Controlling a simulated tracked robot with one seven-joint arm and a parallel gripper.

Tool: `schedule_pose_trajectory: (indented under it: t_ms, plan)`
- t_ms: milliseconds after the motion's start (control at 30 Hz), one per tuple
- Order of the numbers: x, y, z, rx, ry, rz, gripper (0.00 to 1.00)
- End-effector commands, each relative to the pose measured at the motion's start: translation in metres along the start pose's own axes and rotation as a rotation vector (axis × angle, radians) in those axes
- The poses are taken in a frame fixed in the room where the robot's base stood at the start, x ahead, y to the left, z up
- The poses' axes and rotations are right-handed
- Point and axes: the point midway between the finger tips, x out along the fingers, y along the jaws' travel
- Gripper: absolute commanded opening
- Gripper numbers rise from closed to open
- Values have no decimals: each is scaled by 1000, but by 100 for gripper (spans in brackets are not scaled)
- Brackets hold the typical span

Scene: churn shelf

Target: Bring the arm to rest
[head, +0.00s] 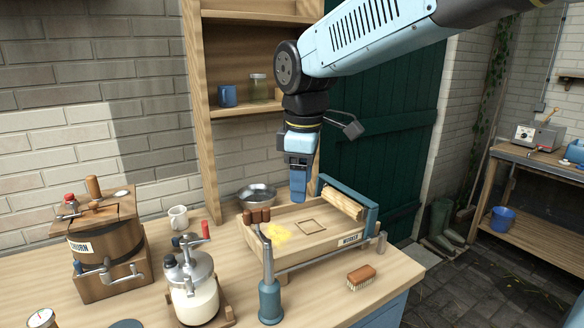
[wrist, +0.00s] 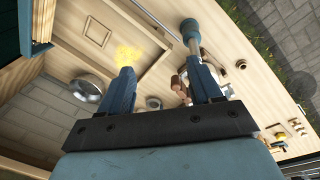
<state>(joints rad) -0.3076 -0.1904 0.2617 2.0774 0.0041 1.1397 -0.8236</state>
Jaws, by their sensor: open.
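My gripper (head: 298,192) hangs from my light-blue arm, pointing down above the rear of the wooden worker tray (head: 320,243). In the wrist view its two blue fingers (wrist: 162,70) are spread apart, with nothing held between them. The tray has a yellow patch (head: 279,232) and a square outline (head: 312,227) on its floor. The yellow patch also shows in the wrist view (wrist: 128,54), just beyond the left fingertip. My arm reaches across from the upper right of the head view, in front of the green door.
A blue-based upright tool (head: 269,290) and brush (head: 361,277) are in front. A shelf (head: 250,108) rises behind. Open floor lies right.

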Motion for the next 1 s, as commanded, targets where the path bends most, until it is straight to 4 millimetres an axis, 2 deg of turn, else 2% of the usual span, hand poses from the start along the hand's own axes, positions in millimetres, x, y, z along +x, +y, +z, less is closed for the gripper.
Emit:
schedule_pose_trajectory:
  t_ms: [33,200,367,600,800,1000]
  plan:
    - [-4,0,20,88,9,26,64]
    - [-11,-3,79,387,46,98,64]
    - [-14,-13,131,663,98,159,64]
    - [-10,-39,199,1063,199,235,64]
    - [-2,-59,232,1292,272,268,64]
    - [1,-65,242,1369,300,277,64]
